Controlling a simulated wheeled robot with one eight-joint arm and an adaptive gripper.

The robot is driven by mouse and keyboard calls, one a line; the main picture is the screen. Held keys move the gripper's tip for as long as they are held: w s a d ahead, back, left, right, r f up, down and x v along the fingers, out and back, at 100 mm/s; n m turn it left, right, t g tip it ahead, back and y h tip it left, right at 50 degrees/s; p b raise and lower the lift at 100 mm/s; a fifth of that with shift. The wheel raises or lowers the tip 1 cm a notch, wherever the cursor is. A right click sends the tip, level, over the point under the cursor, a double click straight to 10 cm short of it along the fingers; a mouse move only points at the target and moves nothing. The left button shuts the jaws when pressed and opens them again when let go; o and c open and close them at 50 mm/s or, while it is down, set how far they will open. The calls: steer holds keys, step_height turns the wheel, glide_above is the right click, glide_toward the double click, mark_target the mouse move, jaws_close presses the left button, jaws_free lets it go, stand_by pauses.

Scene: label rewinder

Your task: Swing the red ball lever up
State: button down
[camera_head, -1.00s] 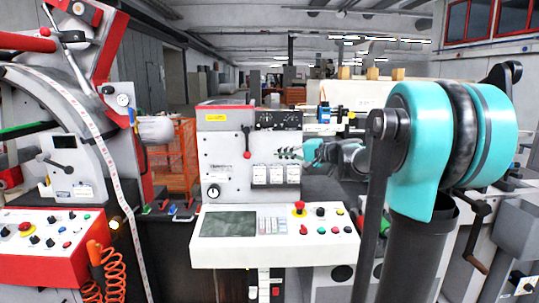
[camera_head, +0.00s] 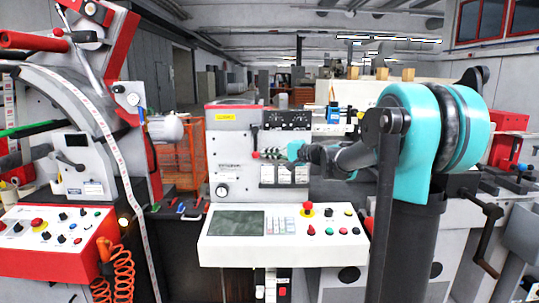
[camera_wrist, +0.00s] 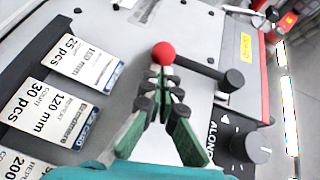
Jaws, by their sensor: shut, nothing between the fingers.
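The red ball (camera_wrist: 163,53) sits on the end of a dark lever arm (camera_wrist: 203,70), which runs to a black pivot knob (camera_wrist: 234,80) on the machine's grey panel. In the head view the lever (camera_head: 254,136) hangs down, with its red ball (camera_head: 256,155) at the bottom. My gripper (camera_wrist: 164,76), with green fingers and dark tips, is shut and empty. Its tips are right at the ball in the wrist view; I cannot tell whether they touch it. In the head view my gripper (camera_head: 270,154) is just right of the ball.
White label cards (camera_wrist: 55,115) lie on the panel beside my fingers. A black knob (camera_wrist: 250,148) is on the other side. In the head view a white control console (camera_head: 283,238) juts out below, with a red emergency button (camera_head: 308,207).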

mark_target(254, 157)
steer(key=shift+a+f+y, duration=0.15)
steer(key=shift+a+y, duration=0.05)
steer(key=shift+y, duration=0.1)
steer(key=shift+a+f+m+t, duration=0.1)
steer(key=shift+a+m+t, duration=0.1)
steer(key=shift+m+t, duration=0.1)
steer(key=a+m+t+y, duration=0.2)
steer(key=a, duration=0.1)
steer(key=a+m+t+y, duration=0.1)
steer(key=a, duration=0.1)
steer(key=shift+f+m+y, duration=0.3)
steer(key=shift+f+m, duration=0.1)
steer(key=shift+a+r+t, duration=0.1)
steer(key=shift+a+t, duration=0.3)
steer(key=shift+a+r, duration=0.25)
steer(key=shift+a, duration=0.45)
steer(key=shift+a+r, duration=0.25)
steer(key=shift+a, duration=0.4)
steer(key=shift+a+r, duration=0.75)
steer(key=shift+a, duration=0.3)
